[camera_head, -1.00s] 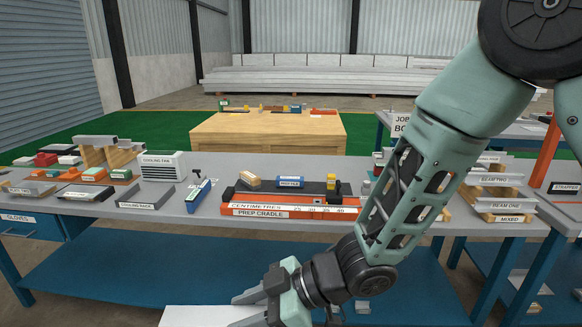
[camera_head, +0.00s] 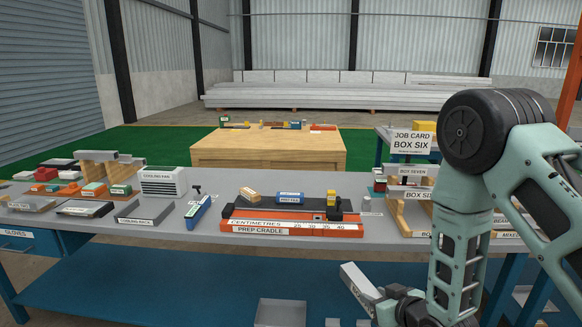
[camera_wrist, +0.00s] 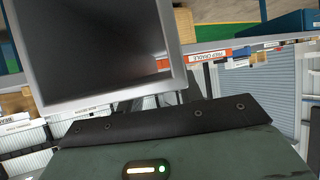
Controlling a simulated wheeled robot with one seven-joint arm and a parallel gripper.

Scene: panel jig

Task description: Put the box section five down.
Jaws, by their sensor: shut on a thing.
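My gripper (camera_head: 378,303) is low at the front of the bench, right of the picture's middle. It is shut on a pale grey box section (camera_head: 356,279), held in the air in front of the bench's front edge. In the wrist view the section's hollow open end (camera_wrist: 171,25) faces the camera, with a dark inside. Its label is too small to read, so I cannot tell its number. The orange prep cradle (camera_head: 275,229) lies on the bench behind it, with a centimetre rule along its front. The jaw tips are mostly hidden.
The grey bench (camera_head: 100,219) carries a cooling fan (camera_head: 162,182), a cooling rack (camera_head: 143,212) and a blue tool (camera_head: 198,212). Wooden stands at right hold labelled sections near the job card (camera_head: 411,142), which reads box six.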

